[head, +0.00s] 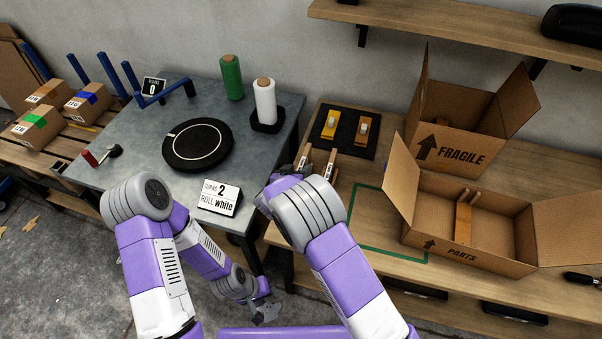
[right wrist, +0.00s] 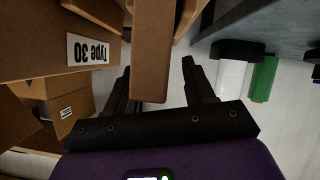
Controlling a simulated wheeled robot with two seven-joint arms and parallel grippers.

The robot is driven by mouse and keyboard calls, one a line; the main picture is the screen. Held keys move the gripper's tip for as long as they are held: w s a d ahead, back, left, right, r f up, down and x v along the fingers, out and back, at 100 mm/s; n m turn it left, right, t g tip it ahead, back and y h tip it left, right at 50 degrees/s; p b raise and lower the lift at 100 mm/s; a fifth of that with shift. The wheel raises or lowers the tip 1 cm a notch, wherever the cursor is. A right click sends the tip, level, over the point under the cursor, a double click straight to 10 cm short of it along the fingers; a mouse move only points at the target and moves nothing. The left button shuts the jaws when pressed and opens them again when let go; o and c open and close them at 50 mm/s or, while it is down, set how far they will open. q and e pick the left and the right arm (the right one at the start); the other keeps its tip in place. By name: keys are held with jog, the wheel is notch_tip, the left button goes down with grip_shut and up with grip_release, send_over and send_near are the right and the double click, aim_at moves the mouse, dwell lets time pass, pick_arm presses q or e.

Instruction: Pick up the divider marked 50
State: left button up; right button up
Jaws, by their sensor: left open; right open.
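Two upright wooden dividers with white labels stand at the workbench's left edge, one on the left (head: 305,158) and one on the right (head: 329,166). Their labels are too small to read in the head view. My right gripper (head: 290,172) is open beside them, partly hidden by its own wrist. In the right wrist view, a plain brown board (right wrist: 152,50) reaches between its open fingers, which look apart from it. A brown piece labelled "Type 30" (right wrist: 92,49) is left of it. No 50 is readable. My left gripper (head: 266,312) is open and empty, low beside the table.
A black mat (head: 350,123) with two yellow-orange holders lies behind the dividers. Open boxes marked FRAGILE (head: 460,150) and PARTS (head: 450,252) stand to the right. A turntable (head: 198,145), a white roll (head: 265,102), a green roll (head: 231,77) and a sign (head: 219,197) occupy the grey table.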

jog(key=shift+w+d+f, duration=0.2)
jog(key=shift+w+f, duration=0.05)
jog(key=shift+w, duration=0.15)
jog(key=shift+c, duration=0.2)
grip_shut()
jog(key=shift+r, duration=0.15)
